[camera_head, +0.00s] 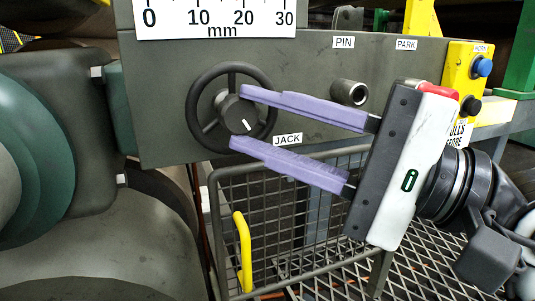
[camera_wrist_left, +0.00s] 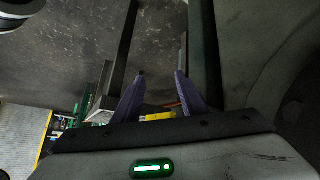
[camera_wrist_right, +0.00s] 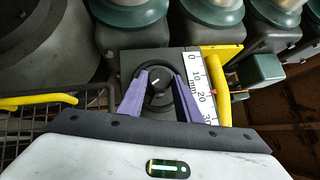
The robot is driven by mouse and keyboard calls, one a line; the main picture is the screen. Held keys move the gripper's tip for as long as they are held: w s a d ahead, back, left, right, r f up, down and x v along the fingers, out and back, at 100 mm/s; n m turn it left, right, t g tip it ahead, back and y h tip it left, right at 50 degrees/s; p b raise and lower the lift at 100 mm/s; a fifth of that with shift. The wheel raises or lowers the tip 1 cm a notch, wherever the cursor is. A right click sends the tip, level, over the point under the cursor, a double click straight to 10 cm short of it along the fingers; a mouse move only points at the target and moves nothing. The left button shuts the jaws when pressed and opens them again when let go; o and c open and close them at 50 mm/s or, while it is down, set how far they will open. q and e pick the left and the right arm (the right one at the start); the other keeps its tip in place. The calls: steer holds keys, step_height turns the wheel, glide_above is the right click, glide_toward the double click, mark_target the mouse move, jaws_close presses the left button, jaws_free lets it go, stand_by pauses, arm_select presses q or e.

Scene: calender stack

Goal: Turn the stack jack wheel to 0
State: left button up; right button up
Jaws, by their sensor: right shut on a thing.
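The jack wheel (camera_head: 232,71) is a dark spoked handwheel on the grey panel, with a round hub (camera_head: 238,113) that bears a short white mark pointing to the lower right. A JACK label sits to its lower right. My right gripper (camera_head: 236,117) reaches in from the right with its purple fingers on either side of the hub, shut on it. The right wrist view also shows the hub (camera_wrist_right: 158,84) between the fingertips. My left gripper (camera_wrist_left: 160,77) shows only in the left wrist view, its fingers apart with nothing between them.
A white millimetre scale (camera_head: 215,18) is at the top of the panel. A yellow button box (camera_head: 464,75) stands at the right. Below are a wire guard (camera_head: 290,215) and a yellow handle (camera_head: 243,250). Large rollers fill the left.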

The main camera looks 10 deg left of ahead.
steer(key=shift+a+f+m+t+y+b, duration=0.1)
steer(key=shift+f+m+t+y+b, duration=0.2)
steer(key=shift+m+t+y+b, duration=0.4)
arm_select(q)
steer(key=shift+w+d+f+m+g, duration=0.1)
steer(key=shift+d+f+m+g, duration=0.3)
steer(key=shift+d+f, duration=0.25)
arm_select(e)
steer(key=shift+m, duration=0.3)
steer(key=o, duration=1)
steer(key=shift+o, duration=0.2)
